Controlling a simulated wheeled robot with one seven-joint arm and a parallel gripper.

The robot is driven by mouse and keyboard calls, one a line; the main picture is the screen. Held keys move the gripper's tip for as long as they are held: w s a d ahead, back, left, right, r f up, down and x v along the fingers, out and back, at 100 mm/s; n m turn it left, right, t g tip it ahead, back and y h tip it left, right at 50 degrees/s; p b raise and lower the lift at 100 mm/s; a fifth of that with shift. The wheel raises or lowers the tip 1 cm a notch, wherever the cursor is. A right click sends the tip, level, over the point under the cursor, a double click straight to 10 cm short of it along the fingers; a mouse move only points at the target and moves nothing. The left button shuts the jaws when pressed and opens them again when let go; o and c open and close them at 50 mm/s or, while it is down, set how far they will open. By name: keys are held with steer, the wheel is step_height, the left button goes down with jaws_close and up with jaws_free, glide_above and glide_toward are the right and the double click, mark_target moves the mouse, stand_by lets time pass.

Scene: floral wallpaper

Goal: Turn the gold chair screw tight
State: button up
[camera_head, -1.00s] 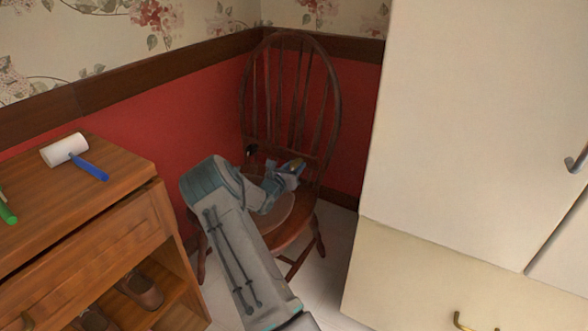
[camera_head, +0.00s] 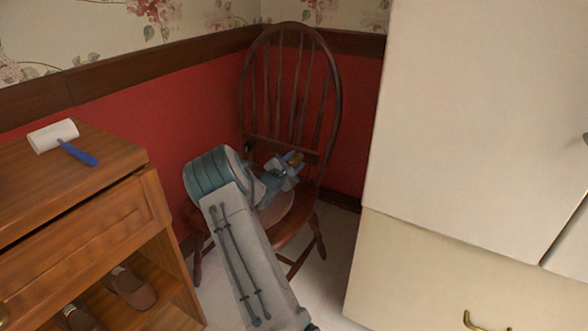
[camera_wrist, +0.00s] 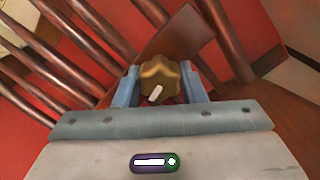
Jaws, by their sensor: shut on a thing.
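The dark wooden chair (camera_head: 331,92) with a spindle back stands in the corner. Its gold screw (camera_wrist: 160,76) is a lobed knob with a white mark, seen close up in the wrist view. In the head view my gripper (camera_head: 285,172) is above the seat, partly hidden by my arm. The screw's shaft is hidden behind the knob.
A wooden cabinet (camera_head: 75,215) stands at the left, with a white and blue lint roller (camera_head: 62,140) on top and shoes (camera_head: 130,288) on a lower shelf. A tall cream cupboard (camera_head: 460,120) stands close on the right. Some floor shows between them.

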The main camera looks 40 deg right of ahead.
steer(key=m+b, duration=0.2)
steer(key=b, duration=0.1)
steer(key=shift+f+m, duration=0.4)
steer(key=m+b, duration=0.2)
steer(key=shift+r+m, duration=0.15)
steer(key=shift+m, duration=0.25)
steer(key=m, duration=0.3)
steer(key=shift+r, duration=0.15)
steer(key=shift+m, duration=1.9)
steer(key=o, duration=1)
steer(key=shift+w+a, duration=0.1)
